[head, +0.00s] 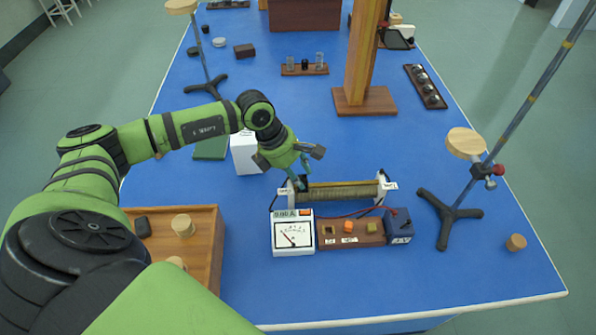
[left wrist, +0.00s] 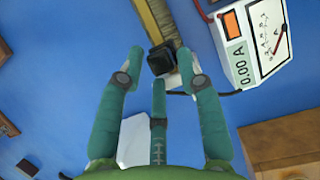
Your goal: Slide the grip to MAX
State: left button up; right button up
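The sliding resistor (head: 345,190), a long tan wire-wound tube between white end stands, lies across the blue bench. Its black grip (left wrist: 161,57) shows in the left wrist view, at the end of the tube by a white stand; in the head view my gripper hides it. Small labels sit on both end stands, too small to read. My left gripper (head: 303,174) is over the left end of the resistor. In the left wrist view its teal fingers (left wrist: 160,66) are spread, with the grip between the tips; I cannot tell whether they touch it. My right gripper is not in view.
A white meter (head: 293,234) reading 0.00 A stands close in front, beside a wooden switch board (head: 349,232) and a blue box (head: 399,227). A retort stand (head: 446,215) is at the right, a wooden tray (head: 205,250) at the left.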

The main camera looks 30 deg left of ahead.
pick_arm(q)
jog(key=shift+s+d+f, duration=0.1)
jog(key=shift+s+d, duration=0.25)
jog(key=shift+a, duration=0.1)
jog(key=shift+a+r, duration=0.15)
jog(key=shift+r, duration=0.2)
jog(key=v, duration=1.1)
jog(key=shift+r, duration=0.25)
